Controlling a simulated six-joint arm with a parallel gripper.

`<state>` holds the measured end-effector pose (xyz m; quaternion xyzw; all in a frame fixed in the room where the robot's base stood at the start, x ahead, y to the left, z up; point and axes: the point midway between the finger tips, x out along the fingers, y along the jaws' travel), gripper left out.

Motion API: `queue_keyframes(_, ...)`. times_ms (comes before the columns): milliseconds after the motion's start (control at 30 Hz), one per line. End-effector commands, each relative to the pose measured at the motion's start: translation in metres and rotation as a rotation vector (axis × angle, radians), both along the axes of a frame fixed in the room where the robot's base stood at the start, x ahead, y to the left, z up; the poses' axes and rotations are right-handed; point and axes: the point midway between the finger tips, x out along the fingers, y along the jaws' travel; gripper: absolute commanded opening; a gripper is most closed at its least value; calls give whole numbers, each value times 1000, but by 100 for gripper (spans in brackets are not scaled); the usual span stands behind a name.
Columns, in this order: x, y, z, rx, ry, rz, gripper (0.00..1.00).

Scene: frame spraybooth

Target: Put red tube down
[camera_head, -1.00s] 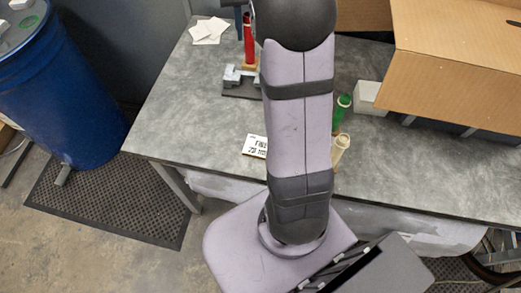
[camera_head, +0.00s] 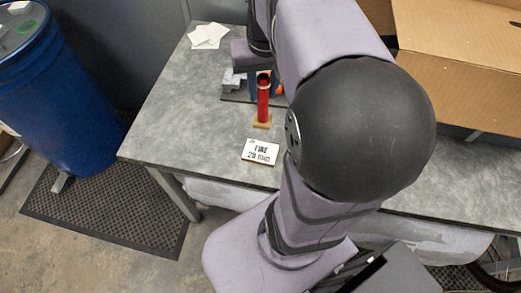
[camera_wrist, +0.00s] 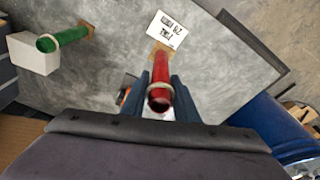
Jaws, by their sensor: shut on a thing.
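The red tube (camera_head: 263,100) is upright on a small tan wooden foot (camera_head: 262,124), behind the printed white card (camera_head: 260,151). In the wrist view I look down into the open end of the tube (camera_wrist: 160,84), with its pale ring around it. My gripper (camera_wrist: 160,96) is shut on the tube, one blue-grey finger on each side. The foot is right by the card (camera_wrist: 167,30) in that view. I cannot tell whether the foot touches the grey table (camera_head: 185,125) or hangs just above it.
A grey fixture (camera_head: 232,86) stands behind the tube, near white papers (camera_head: 208,36). The wrist view shows a green tube (camera_wrist: 66,37) beside a white box (camera_wrist: 33,57). A cardboard box (camera_head: 455,60) covers the right side. The table left of the card is clear.

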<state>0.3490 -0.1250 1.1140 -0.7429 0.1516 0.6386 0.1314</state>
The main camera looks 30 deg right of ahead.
Motion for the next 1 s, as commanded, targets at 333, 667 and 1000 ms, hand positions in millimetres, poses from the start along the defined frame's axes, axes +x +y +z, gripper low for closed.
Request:
queue_keyframes(333,-2,1,-27,3,5,1,6)
queue_keyframes(667,0,0,-62,1,1,1,6)
queue_keyframes(1000,-1,0,-84,2,5,1,6)
